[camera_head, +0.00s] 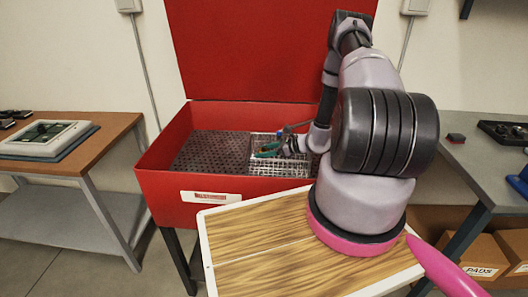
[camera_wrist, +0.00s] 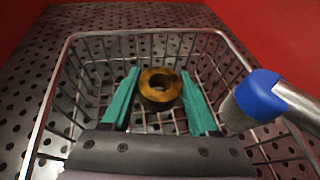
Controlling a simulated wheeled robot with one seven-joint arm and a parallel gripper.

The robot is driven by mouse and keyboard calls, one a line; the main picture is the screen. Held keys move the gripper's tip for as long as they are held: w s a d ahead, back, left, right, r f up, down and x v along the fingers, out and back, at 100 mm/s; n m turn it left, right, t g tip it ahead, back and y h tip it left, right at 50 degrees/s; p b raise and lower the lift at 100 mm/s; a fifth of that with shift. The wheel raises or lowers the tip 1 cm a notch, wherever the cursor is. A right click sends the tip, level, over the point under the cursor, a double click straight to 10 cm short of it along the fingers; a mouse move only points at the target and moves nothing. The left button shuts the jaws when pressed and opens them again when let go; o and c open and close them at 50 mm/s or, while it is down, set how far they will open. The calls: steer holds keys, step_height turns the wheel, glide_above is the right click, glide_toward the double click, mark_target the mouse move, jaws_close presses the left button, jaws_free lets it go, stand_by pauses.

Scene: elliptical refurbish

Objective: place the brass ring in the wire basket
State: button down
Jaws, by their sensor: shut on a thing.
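The brass ring (camera_wrist: 160,90) is a thick, gold-brown ring held between my gripper's teal fingers in the wrist view. My gripper (camera_wrist: 160,77) is shut on it. The wire basket (camera_wrist: 62,92) surrounds the ring and fingers in that view, with its mesh floor below them. I cannot tell whether the ring touches the floor. In the head view the basket (camera_head: 262,166) stands in the right part of the red tank, with my gripper (camera_head: 267,150) at it. The ring cannot be made out there.
The red tank (camera_head: 165,180) has a perforated floor (camera_head: 212,150) and a raised lid (camera_head: 265,50). A blue-tipped metal spout (camera_wrist: 255,95) reaches over the basket's right side. A wooden table (camera_head: 70,150) stands left and a grey bench (camera_head: 480,165) right.

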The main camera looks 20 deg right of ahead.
steer(key=shift+f, duration=0.25)
